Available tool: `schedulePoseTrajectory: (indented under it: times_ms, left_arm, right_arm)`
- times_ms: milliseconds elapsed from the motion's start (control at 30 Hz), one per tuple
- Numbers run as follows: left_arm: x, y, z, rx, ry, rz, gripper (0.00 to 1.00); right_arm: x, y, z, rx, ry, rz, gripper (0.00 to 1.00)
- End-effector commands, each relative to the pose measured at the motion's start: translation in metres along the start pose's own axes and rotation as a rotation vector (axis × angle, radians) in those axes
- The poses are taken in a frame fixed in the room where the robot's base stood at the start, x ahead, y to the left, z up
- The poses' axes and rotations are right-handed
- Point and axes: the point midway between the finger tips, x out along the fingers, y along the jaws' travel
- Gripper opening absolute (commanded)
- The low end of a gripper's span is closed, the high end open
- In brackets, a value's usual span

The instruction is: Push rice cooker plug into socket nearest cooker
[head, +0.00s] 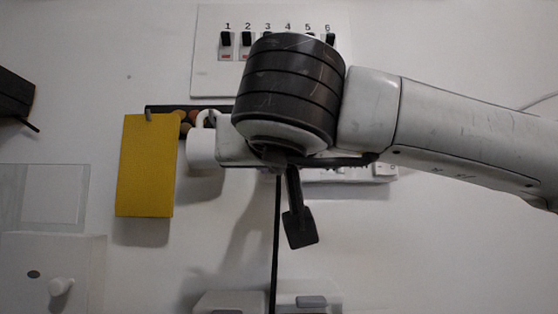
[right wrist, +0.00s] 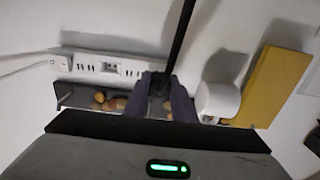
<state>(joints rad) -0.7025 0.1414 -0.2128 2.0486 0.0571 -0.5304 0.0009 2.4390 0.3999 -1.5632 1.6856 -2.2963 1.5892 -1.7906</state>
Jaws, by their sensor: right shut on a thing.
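My right gripper (right wrist: 160,88) is shut on the dark plug (right wrist: 160,82) in the right wrist view, with a black cord running up from it. In the head view the right gripper (head: 290,205) hangs in front of the wall; the black cord (head: 277,245) drops below it, and the plug cannot be made out there. In the head view the strip (head: 385,170) is mostly behind my arm. A dark part at the left edge appears to be my left gripper (head: 20,105).
A numbered switch panel (head: 210,60) is above. White appliance tops (head: 230,303) show at the bottom; which is the cooker is unclear.

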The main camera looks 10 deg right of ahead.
Motion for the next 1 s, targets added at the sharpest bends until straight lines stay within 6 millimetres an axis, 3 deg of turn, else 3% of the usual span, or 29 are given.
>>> schedulePoseTrajectory:
  times_ms: [833, 867, 1000]
  left_arm:
    - [-0.005, 0.001, -0.006, 0.000, 0.003, 0.000, 0.31]
    - [-0.005, 0.001, -0.006, 0.000, 0.003, 0.000, 0.31]
    - [-0.005, 0.001, -0.006, 0.000, 0.003, 0.000, 0.31]
  right_arm:
    - [0.019, 0.001, 0.000, 0.001, 0.001, 0.001, 0.01]
    - [0.019, 0.001, -0.001, 0.001, 0.001, 0.001, 0.25]
    - [0.019, 0.001, 0.000, 0.001, 0.001, 0.001, 0.45]
